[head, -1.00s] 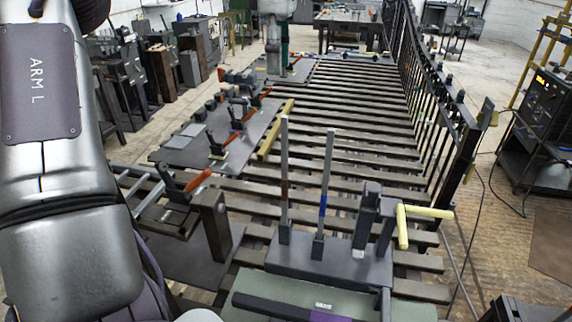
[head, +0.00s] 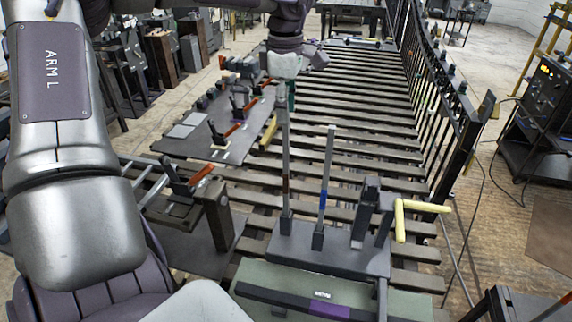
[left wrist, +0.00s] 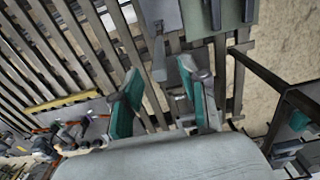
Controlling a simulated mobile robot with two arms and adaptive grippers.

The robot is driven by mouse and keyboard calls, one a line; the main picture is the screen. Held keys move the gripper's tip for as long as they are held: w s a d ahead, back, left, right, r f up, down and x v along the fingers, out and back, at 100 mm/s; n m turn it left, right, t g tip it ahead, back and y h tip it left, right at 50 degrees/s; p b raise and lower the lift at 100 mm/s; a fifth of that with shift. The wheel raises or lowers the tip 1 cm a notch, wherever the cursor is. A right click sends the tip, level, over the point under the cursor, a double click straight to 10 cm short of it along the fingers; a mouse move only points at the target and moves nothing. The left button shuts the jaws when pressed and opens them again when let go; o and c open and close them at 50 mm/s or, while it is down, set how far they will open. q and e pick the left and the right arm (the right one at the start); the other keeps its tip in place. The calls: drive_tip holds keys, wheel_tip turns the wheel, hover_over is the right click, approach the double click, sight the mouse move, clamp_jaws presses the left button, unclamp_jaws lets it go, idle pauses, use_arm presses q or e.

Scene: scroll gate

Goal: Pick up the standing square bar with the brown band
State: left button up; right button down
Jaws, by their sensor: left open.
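The grey square bar with the brown band (head: 285,150) stands upright in the left socket of a dark base block (head: 335,257) in the head view. A second upright bar with a blue band (head: 327,170) stands to its right. My left gripper (head: 280,98) is around the height of the brown-banded bar's top, with teal fingers apart. In the left wrist view my left gripper (left wrist: 162,78) is open, and a grey bar end (left wrist: 158,62) shows between or just beyond the fingertips. Contact cannot be told. My right gripper is out of view.
A slatted table (head: 350,120) fills the middle. A yellow-handled piece (head: 402,220) and dark uprights (head: 366,205) stand right of the bars. A clamp with an orange handle (head: 202,173) and a dark post (head: 217,222) stand left. A tall railing (head: 440,105) runs along the right.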

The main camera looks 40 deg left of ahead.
use_arm(q)
drive_tip(key=shift+f, duration=1.3)
drive_tip(key=shift+r, duration=0.1)
clamp_jaws()
